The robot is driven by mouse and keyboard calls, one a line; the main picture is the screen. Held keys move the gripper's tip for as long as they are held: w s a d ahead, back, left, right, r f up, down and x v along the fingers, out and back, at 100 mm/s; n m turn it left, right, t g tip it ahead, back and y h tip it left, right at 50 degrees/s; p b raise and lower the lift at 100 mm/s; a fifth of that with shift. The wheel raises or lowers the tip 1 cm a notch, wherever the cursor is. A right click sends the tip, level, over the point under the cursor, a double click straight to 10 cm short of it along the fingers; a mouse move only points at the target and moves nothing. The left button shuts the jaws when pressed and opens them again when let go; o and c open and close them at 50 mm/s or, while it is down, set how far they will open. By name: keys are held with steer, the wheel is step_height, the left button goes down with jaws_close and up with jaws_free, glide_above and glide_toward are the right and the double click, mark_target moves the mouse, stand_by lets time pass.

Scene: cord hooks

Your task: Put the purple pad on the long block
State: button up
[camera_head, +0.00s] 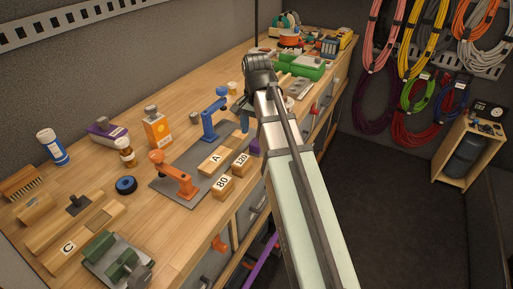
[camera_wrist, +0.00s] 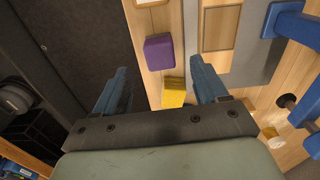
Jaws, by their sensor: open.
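The purple pad (camera_wrist: 159,52) lies on the wooden bench near its front edge, between and beyond my fingertips in the wrist view. In the head view only a sliver of the purple pad (camera_head: 255,147) shows beside my arm. My gripper (camera_wrist: 160,66) is open and empty, with a blue finger on each side. In the head view my arm mostly hides the gripper. A wooden block marked A (camera_head: 211,163) lies on the grey plate. A longer wooden piece marked C (camera_head: 75,241) lies at the bench's near left. Which one is the long block is not certain.
A yellow block (camera_wrist: 173,92) sits close to the purple pad. Blocks marked 80 (camera_head: 221,187) and 120 (camera_head: 241,162) stand along the front edge. A blue clamp (camera_head: 212,115) and an orange clamp (camera_head: 173,175) rise from the grey plate (camera_head: 203,186).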

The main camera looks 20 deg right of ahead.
mark_target(257, 142)
steer(key=shift+f, duration=3)
steer(key=shift+c, duration=0.3)
steer(key=c, duration=1.1)
steer(key=shift+r, duration=0.15)
step_height(257, 142, up, 10)
steer(key=shift+f, duration=0.1)
